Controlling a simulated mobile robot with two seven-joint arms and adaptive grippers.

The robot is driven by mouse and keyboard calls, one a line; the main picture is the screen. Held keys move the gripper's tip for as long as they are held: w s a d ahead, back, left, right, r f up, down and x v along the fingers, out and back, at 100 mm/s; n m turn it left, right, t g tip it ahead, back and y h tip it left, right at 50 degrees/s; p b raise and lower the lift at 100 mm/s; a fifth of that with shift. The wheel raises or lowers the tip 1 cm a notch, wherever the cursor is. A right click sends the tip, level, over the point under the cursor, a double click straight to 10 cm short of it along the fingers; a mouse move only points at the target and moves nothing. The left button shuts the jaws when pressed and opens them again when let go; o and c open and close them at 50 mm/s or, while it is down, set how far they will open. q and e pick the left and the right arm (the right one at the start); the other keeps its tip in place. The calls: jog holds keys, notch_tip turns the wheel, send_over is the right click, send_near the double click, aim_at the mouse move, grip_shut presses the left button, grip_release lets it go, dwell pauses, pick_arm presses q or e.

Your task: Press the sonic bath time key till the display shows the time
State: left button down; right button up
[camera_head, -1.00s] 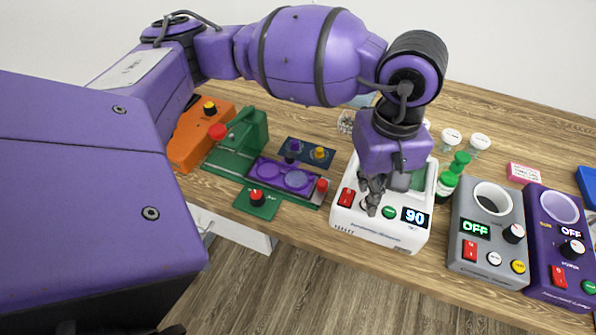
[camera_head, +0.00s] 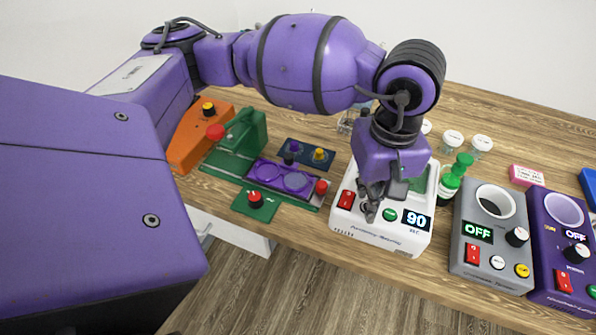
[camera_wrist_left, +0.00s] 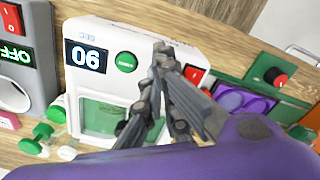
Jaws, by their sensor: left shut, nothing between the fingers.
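The sonic bath is a white box (camera_head: 346,228) with a green window, a red rocker switch (camera_head: 346,199), a round green button (camera_head: 389,214) and a dark display (camera_head: 416,220) reading 90 SEC. In the left wrist view the display (camera_wrist_left: 86,56) also shows 90, upside down. My left gripper (camera_head: 370,215) is shut and empty, pointing down at the front panel between the red switch and the green button. Its fingertips (camera_wrist_left: 163,50) cover that spot, so the time key is hidden and I cannot tell whether they touch it. My right gripper is not in view.
A grey device (camera_head: 463,262) and a purple device (camera_head: 541,285), both showing OFF, stand to the right. A green press (camera_head: 247,135) and an orange device (camera_head: 195,150) stand to the left.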

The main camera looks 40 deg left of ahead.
pick_arm(q)
notch_tip(320, 180, up, 8)
jog(key=p, duration=0.3)
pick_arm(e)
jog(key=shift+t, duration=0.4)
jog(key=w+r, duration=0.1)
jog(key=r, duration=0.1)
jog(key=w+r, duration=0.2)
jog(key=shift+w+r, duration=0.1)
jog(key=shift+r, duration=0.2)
